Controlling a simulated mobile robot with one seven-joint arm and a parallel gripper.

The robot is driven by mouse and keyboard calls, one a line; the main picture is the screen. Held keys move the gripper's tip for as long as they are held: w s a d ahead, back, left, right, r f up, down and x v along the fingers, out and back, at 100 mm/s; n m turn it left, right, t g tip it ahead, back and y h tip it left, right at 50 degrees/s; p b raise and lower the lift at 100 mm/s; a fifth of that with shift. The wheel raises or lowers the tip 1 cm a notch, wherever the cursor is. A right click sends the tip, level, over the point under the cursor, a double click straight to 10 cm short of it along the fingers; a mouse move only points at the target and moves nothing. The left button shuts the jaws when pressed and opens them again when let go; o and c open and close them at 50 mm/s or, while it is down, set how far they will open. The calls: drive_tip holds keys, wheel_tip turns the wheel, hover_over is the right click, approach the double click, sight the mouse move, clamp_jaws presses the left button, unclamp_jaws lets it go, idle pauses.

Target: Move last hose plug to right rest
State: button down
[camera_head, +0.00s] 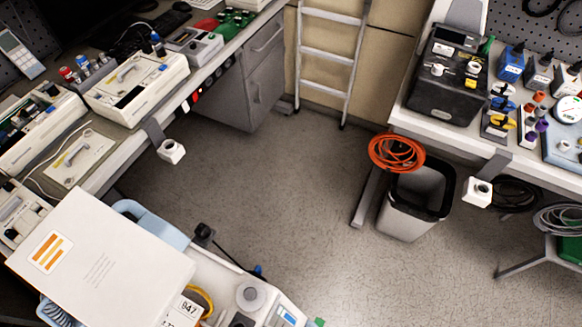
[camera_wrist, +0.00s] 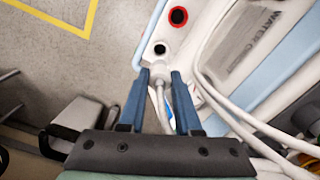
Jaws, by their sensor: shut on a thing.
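My gripper (camera_wrist: 164,78) shows in the wrist view, its two blue fingers shut on a white hose plug (camera_wrist: 158,77). The plug lies against or just over the white and pale-blue panel of a machine, in line with a red-ringed port (camera_wrist: 179,16) and a plain dark port (camera_wrist: 160,49). I cannot tell whether it is seated. In the head view, a white block with a round hole (camera_head: 478,192) sticks out from the right bench, possibly the right rest. A similar block (camera_head: 172,151) is at the left bench. My gripper does not show clearly there.
In the head view, a bin (camera_head: 415,208) and orange coiled cable (camera_head: 397,153) are by the right bench. The floor (camera_head: 270,190) between the benches is clear.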

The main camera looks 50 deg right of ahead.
wheel_tip(320, 180, up, 18)
drive_tip(key=p, duration=1.4)
drive_tip(key=w+a+b, duration=0.2)
drive_tip(key=w+b, duration=0.2)
drive_tip(key=w, duration=0.3)
drive_tip(key=w+a+b, duration=0.3)
drive_tip(key=w, duration=0.4)
drive_tip(key=shift+d+f+b, duration=0.2)
drive_tip(key=shift+f+b, duration=1.55)
drive_tip(key=shift+f, duration=1.1)
drive_tip(key=shift+f+b, duration=1)
drive_tip(key=shift+f, duration=0.6)
drive_tip(key=c, duration=0.5)
unclamp_jaws()
drive_tip(key=shift+r, duration=0.15)
